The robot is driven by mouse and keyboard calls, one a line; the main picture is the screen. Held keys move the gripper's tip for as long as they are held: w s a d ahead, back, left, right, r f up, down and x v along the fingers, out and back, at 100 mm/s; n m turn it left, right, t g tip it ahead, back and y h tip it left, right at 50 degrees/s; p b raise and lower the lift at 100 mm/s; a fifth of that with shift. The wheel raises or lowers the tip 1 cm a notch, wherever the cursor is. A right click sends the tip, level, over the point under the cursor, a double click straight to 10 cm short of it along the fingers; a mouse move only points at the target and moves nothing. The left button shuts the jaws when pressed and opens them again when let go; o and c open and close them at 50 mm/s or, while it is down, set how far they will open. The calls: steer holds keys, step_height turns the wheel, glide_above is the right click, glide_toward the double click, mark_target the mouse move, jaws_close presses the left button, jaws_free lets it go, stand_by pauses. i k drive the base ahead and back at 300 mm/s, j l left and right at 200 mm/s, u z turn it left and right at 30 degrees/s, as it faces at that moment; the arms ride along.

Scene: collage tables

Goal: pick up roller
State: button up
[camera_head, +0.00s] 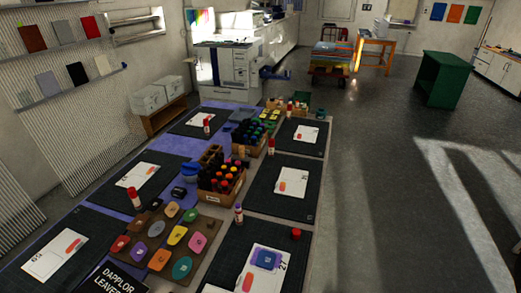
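No hand roller can be told for certain at this size. A wall holder at the upper left carries a long pale bar (136,29), possibly a roll; I cannot tell what it is. A small black object (179,192) lies on the long table left of the bottle crate, too small to identify. My gripper is not in view, so its state and its distance from any of these things do not show.
The long table holds black mats (298,187) with papers, glue sticks (239,213), a crate of bottles (221,180) and a board of coloured pieces (157,240). A green cabinet (443,79) stands at the right. The floor (375,170) right of the table is clear.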

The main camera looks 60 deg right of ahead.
mark_target(242, 157)
steer(key=z, duration=0.95)
steer(key=u, duration=0.35)
